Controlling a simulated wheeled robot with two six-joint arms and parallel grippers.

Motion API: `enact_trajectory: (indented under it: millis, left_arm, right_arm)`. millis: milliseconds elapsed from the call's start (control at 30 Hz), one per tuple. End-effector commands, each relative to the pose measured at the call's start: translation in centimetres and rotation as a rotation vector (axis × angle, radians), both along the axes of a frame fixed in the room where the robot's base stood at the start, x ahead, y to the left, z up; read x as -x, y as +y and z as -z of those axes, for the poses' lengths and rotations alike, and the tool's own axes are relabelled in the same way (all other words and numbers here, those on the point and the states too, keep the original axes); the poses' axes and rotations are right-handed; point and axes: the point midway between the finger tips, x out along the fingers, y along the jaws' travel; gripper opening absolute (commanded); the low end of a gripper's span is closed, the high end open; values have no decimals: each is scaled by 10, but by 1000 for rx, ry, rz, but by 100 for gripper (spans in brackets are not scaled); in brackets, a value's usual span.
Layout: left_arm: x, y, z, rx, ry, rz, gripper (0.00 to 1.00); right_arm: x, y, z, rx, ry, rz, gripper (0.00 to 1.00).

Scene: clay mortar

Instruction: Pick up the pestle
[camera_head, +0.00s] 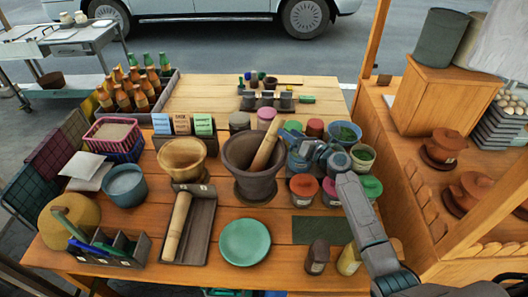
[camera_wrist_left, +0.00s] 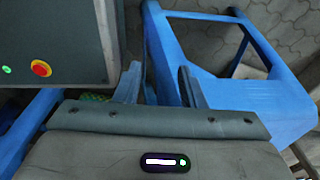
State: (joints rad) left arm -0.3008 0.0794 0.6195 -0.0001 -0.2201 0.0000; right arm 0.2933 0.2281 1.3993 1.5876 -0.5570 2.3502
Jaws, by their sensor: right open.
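A light wooden pestle (camera_head: 267,143) leans in the dark clay mortar (camera_head: 253,184), its upper end tilted to the right above the rim. A second wooden pestle (camera_head: 177,226) lies in a dark tray (camera_head: 203,227) left of the mortar. My right gripper (camera_head: 293,142) is open, just right of the leaning pestle and the mortar rim; I cannot tell whether it touches either. My left gripper is outside the head view. In the left wrist view my left gripper (camera_wrist_left: 160,84) is open and empty, its two fingers apart.
A wooden bowl (camera_head: 182,160) stands left of the mortar, and a green plate (camera_head: 245,243) lies in front. Small pots with coloured lids (camera_head: 303,187) crowd the right side. A crate of bottles (camera_head: 130,92) stands at the back left. In the left wrist view, a blue frame (camera_wrist_left: 270,92) stands beyond the fingers.

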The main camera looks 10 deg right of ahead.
Motion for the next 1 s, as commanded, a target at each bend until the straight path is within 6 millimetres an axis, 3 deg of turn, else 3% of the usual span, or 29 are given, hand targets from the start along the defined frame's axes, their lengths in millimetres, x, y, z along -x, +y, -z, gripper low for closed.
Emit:
enact_trajectory:
  millis: [500, 767, 1000]
  left_arm:
    - [-1, -1, 23, 1, 0, 0, 36]
    - [-2, -1, 22, 1, -2, 0, 36]
    - [-2, -1, 22, 1, -3, 0, 36]
  right_arm:
    - [-46, 34, 1, 0, -1, -2, 61]
    - [-48, 35, -1, 0, 0, -1, 61]
    - [-48, 35, -1, 0, 1, -1, 14]
